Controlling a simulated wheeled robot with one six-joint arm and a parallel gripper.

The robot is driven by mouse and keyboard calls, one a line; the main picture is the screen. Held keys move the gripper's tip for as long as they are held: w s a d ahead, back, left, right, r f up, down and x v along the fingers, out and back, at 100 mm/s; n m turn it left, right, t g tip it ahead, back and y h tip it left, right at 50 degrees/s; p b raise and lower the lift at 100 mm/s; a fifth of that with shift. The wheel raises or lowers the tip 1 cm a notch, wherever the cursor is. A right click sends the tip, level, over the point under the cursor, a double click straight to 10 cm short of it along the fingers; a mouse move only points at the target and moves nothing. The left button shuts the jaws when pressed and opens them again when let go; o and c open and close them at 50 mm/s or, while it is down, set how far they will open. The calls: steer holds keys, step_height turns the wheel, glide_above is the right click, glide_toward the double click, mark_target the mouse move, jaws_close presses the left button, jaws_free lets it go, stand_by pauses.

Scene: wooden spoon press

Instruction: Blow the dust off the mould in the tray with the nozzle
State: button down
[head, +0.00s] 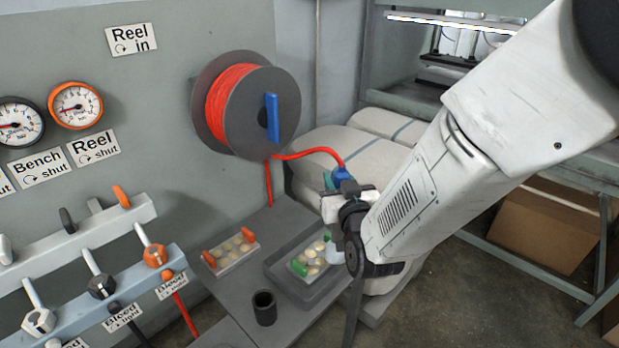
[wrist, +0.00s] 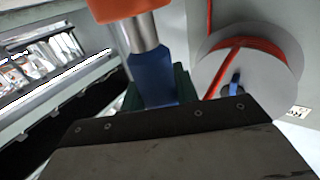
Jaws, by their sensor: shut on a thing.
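My gripper (head: 335,190) is shut on the blue nozzle (head: 341,176), which has the red hose (head: 310,153) on its end. In the wrist view the nozzle (wrist: 152,75) shows with a metal collar and an orange end, and a dark green part sits behind it. The grey tray (head: 283,277) is on the bench below my gripper. In it lies a pale mould (head: 308,265) with round hollows and a green handle (head: 299,268). My wrist hides the mould's right side. Dust is too small to tell.
A second mould (head: 231,252) with orange handles lies left of the tray. A dark cup (head: 264,308) stands in front. The hose reel (head: 245,105) is on the wall, with valve levers (head: 103,285) at left. Pale sacks (head: 325,150) lie behind.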

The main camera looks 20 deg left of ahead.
steer(key=s+a+r+y, duration=0.1)
steer(key=s+a+r, duration=0.1)
steer(key=s+a, duration=0.3)
steer(key=w+d+f, duration=0.2)
steer(key=w+f, duration=0.2)
steer(key=w, duration=0.3)
steer(key=shift+w+d+n+g, duration=0.2)
steer(key=shift+d+n+g, duration=0.2)
stand_by(2.3)
steer(key=shift+w+d, duration=0.1)
steer(key=shift+w, duration=0.1)
steer(key=shift+f, duration=0.1)
stand_by(0.5)
